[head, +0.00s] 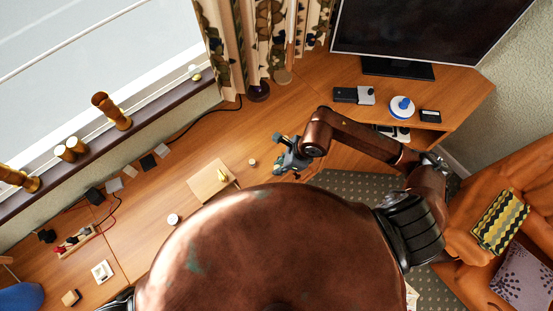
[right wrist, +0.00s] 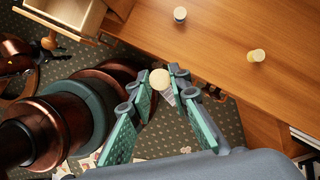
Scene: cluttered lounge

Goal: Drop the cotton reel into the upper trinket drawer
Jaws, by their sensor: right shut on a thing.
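My right gripper (head: 281,168) reaches over the desk's front edge in the head view. In the right wrist view its green-padded fingers (right wrist: 161,88) are shut on the cotton reel (right wrist: 160,79), whose round cream end shows between the tips. The reel is held clear above the floor, beside the desk edge. My left gripper is out of view.
A white reel-like piece (right wrist: 180,14) and a cream one (right wrist: 257,55) stand on the desk (right wrist: 215,40). A monitor (head: 420,30) and an orange armchair (head: 465,240) are at the right. Patterned floor lies below.

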